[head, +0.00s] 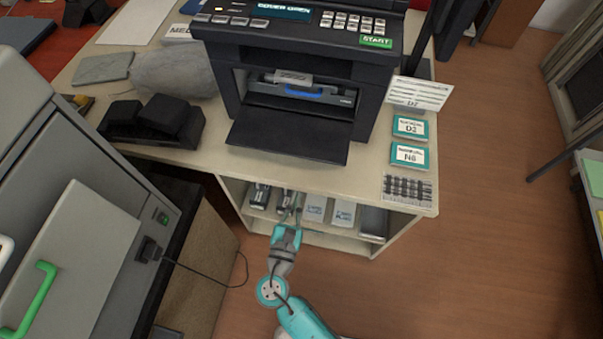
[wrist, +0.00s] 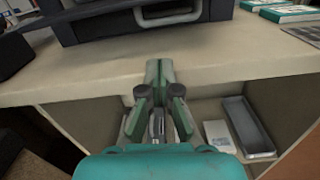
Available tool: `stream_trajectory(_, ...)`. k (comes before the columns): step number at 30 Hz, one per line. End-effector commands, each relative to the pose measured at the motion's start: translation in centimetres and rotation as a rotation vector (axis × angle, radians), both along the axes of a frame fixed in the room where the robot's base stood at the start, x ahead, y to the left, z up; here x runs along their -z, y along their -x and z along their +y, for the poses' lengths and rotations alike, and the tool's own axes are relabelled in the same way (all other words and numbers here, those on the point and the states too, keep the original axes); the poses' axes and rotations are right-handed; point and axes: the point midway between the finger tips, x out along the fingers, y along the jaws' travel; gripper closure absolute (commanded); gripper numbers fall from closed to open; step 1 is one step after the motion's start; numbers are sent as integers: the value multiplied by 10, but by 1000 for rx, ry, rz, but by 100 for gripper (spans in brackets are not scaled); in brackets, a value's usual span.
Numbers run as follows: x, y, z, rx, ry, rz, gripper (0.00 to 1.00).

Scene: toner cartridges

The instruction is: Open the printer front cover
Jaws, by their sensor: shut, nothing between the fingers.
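The dark printer (head: 225,65) stands on the counter, and its display reads "COVER OPEN". Its front cover (head: 288,135) is folded down in front of the printer, with the front bay exposed. Inside the bay sits a grey unit with a blue handle (head: 311,91). My gripper (head: 292,198) is in front of the counter's front edge, below and apart from the cover. In the wrist view, my gripper (wrist: 159,72) has its fingers together with nothing between them. The printer's lower front (wrist: 90,22) shows at the top of that view.
Below the counter (head: 215,130), a shelf (head: 318,233) holds several boxes and cartridges close to my gripper. Two teal-edged boxes (head: 410,128) stand right of the printer. A grey machine with a green handle (head: 38,300) is at left.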

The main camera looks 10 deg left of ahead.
Motion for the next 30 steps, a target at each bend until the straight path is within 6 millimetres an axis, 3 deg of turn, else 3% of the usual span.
stream_trajectory(4, 1, -6, 1, 4, 110, 5, 100)
stream_trajectory(10, 1, -18, 0, 6, 136, 6, 100)
stream_trajectory(21, -1, -78, -2, 7, 133, 5, 100)
stream_trajectory(30, -2, -104, -3, 4, 133, 5, 100)
